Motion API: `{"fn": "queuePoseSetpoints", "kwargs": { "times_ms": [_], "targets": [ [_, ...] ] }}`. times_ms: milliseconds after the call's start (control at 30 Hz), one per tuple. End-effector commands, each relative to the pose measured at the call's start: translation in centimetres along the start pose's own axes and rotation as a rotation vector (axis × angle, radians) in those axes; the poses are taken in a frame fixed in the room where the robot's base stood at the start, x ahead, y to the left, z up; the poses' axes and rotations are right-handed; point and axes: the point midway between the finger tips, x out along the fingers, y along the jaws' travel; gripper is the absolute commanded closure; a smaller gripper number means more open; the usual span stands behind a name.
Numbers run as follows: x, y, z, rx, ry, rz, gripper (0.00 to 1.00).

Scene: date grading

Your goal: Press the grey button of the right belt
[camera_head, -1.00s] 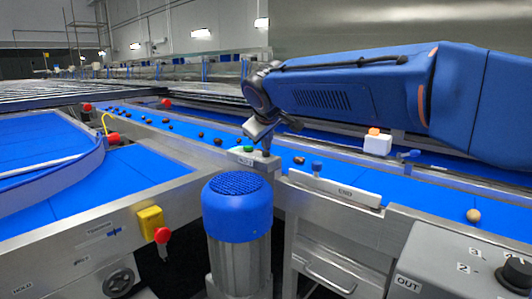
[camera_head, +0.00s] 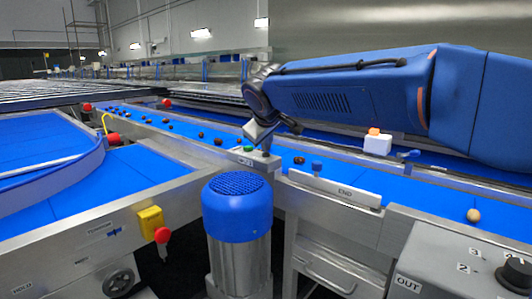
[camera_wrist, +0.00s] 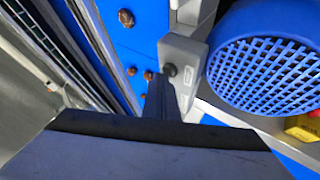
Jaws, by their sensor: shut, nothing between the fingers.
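A small grey control box (camera_head: 243,158) stands on the rail of the belt with dates, behind the blue-capped motor. A green button (camera_head: 248,148) shows on its top. In the wrist view the box (camera_wrist: 186,48) carries a dark grey round button (camera_wrist: 170,69). My gripper (camera_head: 266,153) is shut and empty, pointing down at the box's right end, where it hides part of the top. In the wrist view my fingers (camera_wrist: 160,92) end just below the grey button. I cannot tell whether they touch it.
The blue-capped motor (camera_head: 237,190) stands close in front of the box. Dates lie on the blue belt (camera_head: 330,167) behind it. A white END plate (camera_head: 335,190) edges the belt. A yellow box with a red button (camera_head: 162,235) is at the left front.

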Motion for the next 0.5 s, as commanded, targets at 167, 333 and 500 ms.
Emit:
{"fn": "queuePoseSetpoints", "kwargs": {
  "times_ms": [167, 333, 500],
  "targets": [
    [-0.3, 0.3, -0.3, 0.000, 0.000, 0.000, 1.00],
    [-0.9, 0.7, -0.7, 0.000, 0.001, 0.000, 1.00],
    [-1.1, 0.8, -0.8, 0.000, -0.001, -0.001, 1.00]
  ]
}}
